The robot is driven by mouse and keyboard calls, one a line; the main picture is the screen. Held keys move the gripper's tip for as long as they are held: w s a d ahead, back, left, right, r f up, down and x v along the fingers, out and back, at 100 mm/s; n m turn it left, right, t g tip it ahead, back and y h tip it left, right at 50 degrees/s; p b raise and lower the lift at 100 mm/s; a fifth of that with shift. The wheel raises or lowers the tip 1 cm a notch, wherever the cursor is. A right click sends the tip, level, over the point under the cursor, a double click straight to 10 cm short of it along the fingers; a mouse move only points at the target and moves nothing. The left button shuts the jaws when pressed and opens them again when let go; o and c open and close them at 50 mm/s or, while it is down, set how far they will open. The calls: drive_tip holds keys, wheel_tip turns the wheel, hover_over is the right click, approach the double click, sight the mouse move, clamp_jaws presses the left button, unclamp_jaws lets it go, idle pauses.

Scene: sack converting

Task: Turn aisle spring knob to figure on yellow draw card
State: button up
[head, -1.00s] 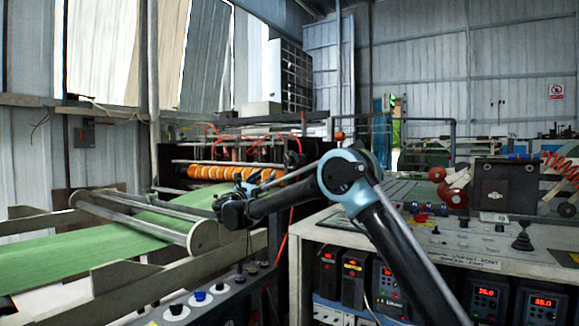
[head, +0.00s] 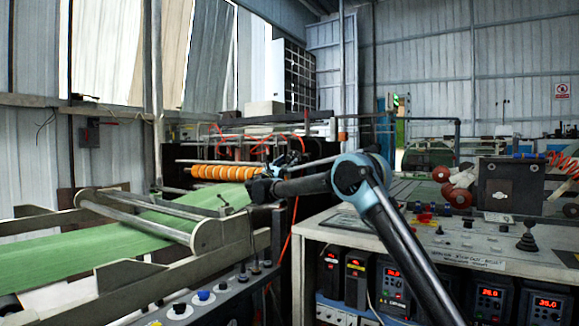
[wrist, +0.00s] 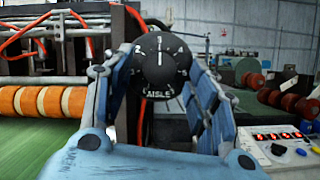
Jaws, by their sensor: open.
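The aisle knob (wrist: 164,62) is a round black dial in the wrist view, with white figures around its rim and the word AISLE at the bottom. Its white mark points about straight up, near the 3. My gripper (wrist: 148,75) is open, with blue-grey fingers left and right of the dial. I cannot tell whether they touch it. In the head view my gripper (head: 285,167) is small and partly hidden by my wrist, in front of the machine, and the aisle knob cannot be made out. No yellow draw card can be made out in either view.
Orange rollers (head: 222,172) and a green web (head: 90,248) lie to the left. A control panel with knobs (head: 203,295) is below. A white console (head: 445,240) with buttons and a joystick stands right. Orange hoses (wrist: 75,25) hang close behind.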

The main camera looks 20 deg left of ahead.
drive_tip(key=shift+w+d+r, duration=0.2)
drive_tip(key=shift+w+r, duration=0.05)
drive_tip(key=shift+w, duration=0.35)
drive_tip(key=shift+c, duration=0.6)
drive_tip(key=c, duration=0.9)
drive_tip(key=shift+c, duration=0.2)
drive_tip(key=shift+m, duration=0.3)
drive_tip(key=m+h, duration=0.1)
drive_tip(key=m, duration=0.1)
drive_tip(key=m+g+h, duration=0.1)
drive_tip(key=m, duration=0.1)
drive_tip(key=m+h, duration=0.1)
drive_tip(key=m, duration=0.1)
drive_tip(key=shift+a+g, duration=0.25)
drive_tip(key=shift+g, duration=0.15)
drive_tip(key=m+g+h, duration=0.1)
drive_tip(key=m, duration=0.2)
drive_tip(key=m+g+h, duration=0.1)
drive_tip(key=m, duration=0.2)
drive_tip(key=shift+r+m, duration=0.1)
drive_tip(key=shift+m, duration=0.2)
